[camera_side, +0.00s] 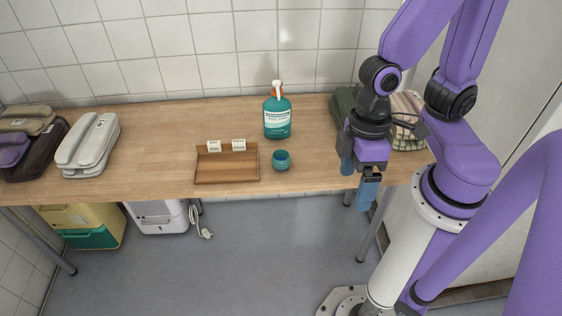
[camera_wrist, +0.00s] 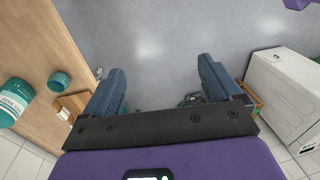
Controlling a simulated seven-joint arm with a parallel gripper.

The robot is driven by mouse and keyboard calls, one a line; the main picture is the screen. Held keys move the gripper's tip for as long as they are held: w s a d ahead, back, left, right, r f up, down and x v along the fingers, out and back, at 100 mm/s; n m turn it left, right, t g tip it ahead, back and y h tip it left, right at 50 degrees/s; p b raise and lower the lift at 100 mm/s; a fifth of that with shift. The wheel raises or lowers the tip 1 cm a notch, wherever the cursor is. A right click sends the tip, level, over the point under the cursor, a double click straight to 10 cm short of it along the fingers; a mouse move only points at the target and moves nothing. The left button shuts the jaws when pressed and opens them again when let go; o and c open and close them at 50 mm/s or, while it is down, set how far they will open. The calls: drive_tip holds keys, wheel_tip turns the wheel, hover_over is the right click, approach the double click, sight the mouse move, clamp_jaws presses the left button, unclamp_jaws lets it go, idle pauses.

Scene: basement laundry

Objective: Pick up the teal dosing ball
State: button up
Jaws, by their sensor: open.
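The teal dosing ball (camera_side: 281,160) is a small round cup with an open top. It sits on the wooden table near the front edge, just right of the brown tray. It also shows in the wrist view (camera_wrist: 59,81), at the left, outside the space between my fingers. My gripper (camera_side: 357,180) is open and empty. It hangs at the table's front edge, to the right of the ball and well apart from it. In the wrist view my two blue fingers (camera_wrist: 158,85) are spread over grey floor.
A teal bottle (camera_side: 277,117) with a white pump stands behind the ball. The brown tray (camera_side: 226,182) holds two small white-labelled items at its back. Folded cloths (camera_side: 405,105) lie behind my gripper. Table between ball and gripper is clear.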

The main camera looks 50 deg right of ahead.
drive_tip(key=w+a+f+m+t, duration=0.1)
drive_tip(key=a+f+m, duration=0.35)
drive_tip(key=f, duration=0.45)
drive_tip(key=m+t+h, duration=0.4)
drive_tip(key=m+t, duration=0.3)
drive_tip(key=t, duration=0.5)
approach(287, 161)
drive_tip(key=x, duration=0.7)
drive_tip(key=shift+x, duration=3)
drive_tip(key=shift+w+r, duration=0.1)
drive_tip(key=shift+r, duration=0.05)
drive_tip(key=c, duration=1.1)
